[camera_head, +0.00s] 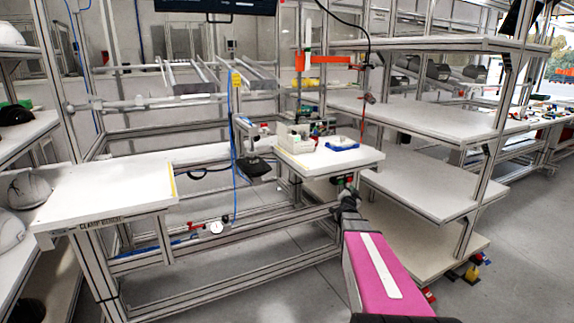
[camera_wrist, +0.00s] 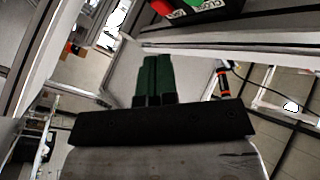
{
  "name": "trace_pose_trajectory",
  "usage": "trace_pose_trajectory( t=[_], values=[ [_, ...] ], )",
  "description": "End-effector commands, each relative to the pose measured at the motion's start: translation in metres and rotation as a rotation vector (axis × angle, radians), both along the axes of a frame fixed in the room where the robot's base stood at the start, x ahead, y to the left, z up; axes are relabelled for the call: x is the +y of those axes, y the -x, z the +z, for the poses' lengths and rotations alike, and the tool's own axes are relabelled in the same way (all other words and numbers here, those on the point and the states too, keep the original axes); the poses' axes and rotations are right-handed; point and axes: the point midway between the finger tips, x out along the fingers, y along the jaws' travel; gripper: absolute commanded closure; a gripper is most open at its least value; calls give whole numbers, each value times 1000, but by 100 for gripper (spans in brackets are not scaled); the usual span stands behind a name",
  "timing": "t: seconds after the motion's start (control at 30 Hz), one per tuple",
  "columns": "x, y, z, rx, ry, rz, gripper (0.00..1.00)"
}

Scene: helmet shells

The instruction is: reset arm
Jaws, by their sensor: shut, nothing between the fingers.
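My gripper (camera_wrist: 158,62) shows in the wrist view as two dark green fingers side by side, closed and with nothing between them. In the head view, my pink arm reaches up from the bottom right, and the gripper (camera_head: 346,184) is small at its far end. It appears near the front edge of the small white work table (camera_head: 350,160). I cannot tell whether it touches the table.
White shelves (camera_head: 425,188) stand to the right of my arm. A white table (camera_head: 105,190) is at left, with pale helmet shells (camera_head: 28,190) at the far left. A white box (camera_head: 295,140) and a blue tray (camera_head: 342,145) sit on the work table. Grey floor is open at lower right.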

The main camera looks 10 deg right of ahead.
Motion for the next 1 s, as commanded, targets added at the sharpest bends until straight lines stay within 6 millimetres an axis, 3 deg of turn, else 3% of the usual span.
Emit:
trace_pose_trajectory(
  t=[0.17,0.37,0.57,0.7,0.9,1.0],
  values=[
    [44,13,-23,188,7,116,100],
    [109,50,-65,513,38,299,100],
    [167,115,-106,876,83,479,100],
    [197,173,-128,1136,118,589,100],
    [222,259,-142,1479,164,709,100],
    [227,290,-143,1603,178,744,100]
  ],
)
